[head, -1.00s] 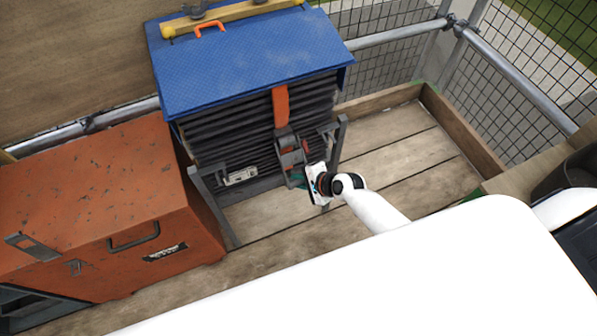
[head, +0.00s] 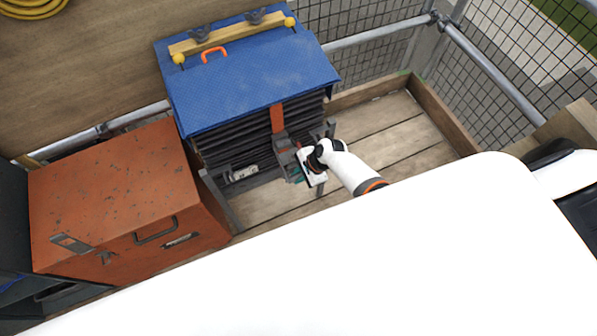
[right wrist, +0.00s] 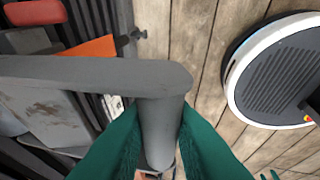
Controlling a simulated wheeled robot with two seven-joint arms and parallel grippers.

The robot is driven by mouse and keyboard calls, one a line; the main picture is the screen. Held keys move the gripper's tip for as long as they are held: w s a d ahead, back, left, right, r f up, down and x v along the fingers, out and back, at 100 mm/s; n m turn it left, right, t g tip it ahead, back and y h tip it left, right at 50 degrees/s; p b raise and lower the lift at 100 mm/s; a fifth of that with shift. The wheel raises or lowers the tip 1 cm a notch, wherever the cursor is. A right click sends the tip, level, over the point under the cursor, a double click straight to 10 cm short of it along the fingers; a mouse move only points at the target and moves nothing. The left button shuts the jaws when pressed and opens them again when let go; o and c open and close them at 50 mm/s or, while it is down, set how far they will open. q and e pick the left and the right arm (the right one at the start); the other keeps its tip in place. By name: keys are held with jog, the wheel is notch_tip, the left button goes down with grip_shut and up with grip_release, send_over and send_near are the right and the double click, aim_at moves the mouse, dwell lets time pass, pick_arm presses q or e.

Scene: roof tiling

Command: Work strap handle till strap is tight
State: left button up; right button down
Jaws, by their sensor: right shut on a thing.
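An orange strap (head: 277,118) runs down the front of a stack of dark tiles (head: 215,150) under a blue cover (head: 250,75). It enters a grey ratchet (head: 283,145) low on the front of the stack. My right gripper (head: 297,174) is at the ratchet. In the right wrist view its teal fingers (right wrist: 160,145) are shut around the round grey bar of the strap handle (right wrist: 158,120); a grey arm of the handle extends left. The strap (right wrist: 92,48) also shows there, beside the ratchet. The gripper partly hides the ratchet in the head view. My left gripper is out of view.
An orange toolbox (head: 115,195) stands left of the stack. Grey metal posts (head: 220,200) flank the stack's front. Mesh fencing with a rail (head: 490,70) closes off the right. Bare planks (head: 400,140) lie to the right of the stack.

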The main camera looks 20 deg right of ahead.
jog(key=shift+w+r, duration=0.1)
jog(key=shift+r, duration=0.25)
jog(key=c, duration=1.3)
grip_release()
jog(key=p+v, duration=0.2)
jog(key=v, duration=1)
